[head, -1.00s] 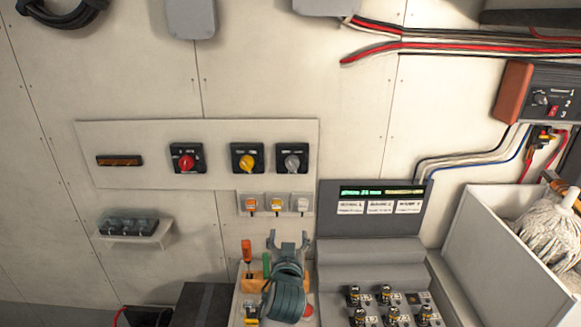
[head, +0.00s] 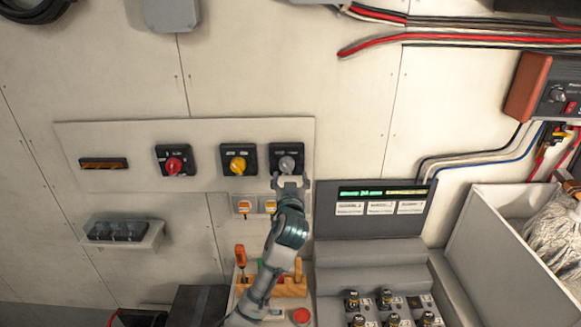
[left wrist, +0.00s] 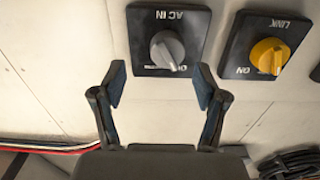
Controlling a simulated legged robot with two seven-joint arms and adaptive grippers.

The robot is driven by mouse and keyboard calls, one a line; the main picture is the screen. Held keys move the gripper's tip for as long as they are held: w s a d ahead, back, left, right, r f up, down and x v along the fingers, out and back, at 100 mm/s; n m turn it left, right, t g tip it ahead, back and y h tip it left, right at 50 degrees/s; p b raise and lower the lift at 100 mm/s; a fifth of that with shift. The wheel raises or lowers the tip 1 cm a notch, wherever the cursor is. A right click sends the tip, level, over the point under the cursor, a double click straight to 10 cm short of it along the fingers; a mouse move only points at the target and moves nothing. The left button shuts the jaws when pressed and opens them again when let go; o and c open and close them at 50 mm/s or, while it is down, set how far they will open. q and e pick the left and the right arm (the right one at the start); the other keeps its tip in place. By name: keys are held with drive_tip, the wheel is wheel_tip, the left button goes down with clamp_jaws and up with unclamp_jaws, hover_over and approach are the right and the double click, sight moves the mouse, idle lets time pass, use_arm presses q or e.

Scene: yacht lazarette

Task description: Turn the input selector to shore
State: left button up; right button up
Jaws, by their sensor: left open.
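The grey rotary knob (head: 287,163) sits on a black square plate at the right end of the wall panel. In the left wrist view the grey knob (left wrist: 167,50) has a plate marked "AC IN", with another label partly hidden below it. Which setting it points to is hard to tell. My left gripper (head: 290,180) is raised in front of the panel, just below the knob. In the left wrist view my left gripper (left wrist: 160,82) is open and empty, its fingers on either side of the knob's lower area, apparently not touching it. My right gripper is not in view.
The yellow knob (head: 238,164), marked "LINK" in the wrist view, and the red knob (head: 174,165) share the panel. Small switches (head: 243,207) sit below, partly behind my arm. A grey console (head: 370,255) stands to the right. A white bin (head: 470,232) holds a mop.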

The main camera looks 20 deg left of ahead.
sight(287, 169)
use_arm(q)
drive_tip(key=w+a, duration=0.2)
drive_tip(key=w, duration=0.1)
drive_tip(key=w+a, duration=0.1)
drive_tip(key=shift+w+p, duration=0.35)
drive_tip(key=shift+d, duration=0.25)
drive_tip(key=shift+d+r, duration=0.1)
drive_tip(key=shift+d, duration=0.1)
drive_tip(key=c, duration=0.4)
drive_tip(key=shift+s+d, duration=0.1)
drive_tip(key=shift+s, duration=0.05)
drive_tip(key=c, duration=0.8)
drive_tip(key=shift+o, duration=0.2)
drive_tip(key=shift+a, duration=0.2)
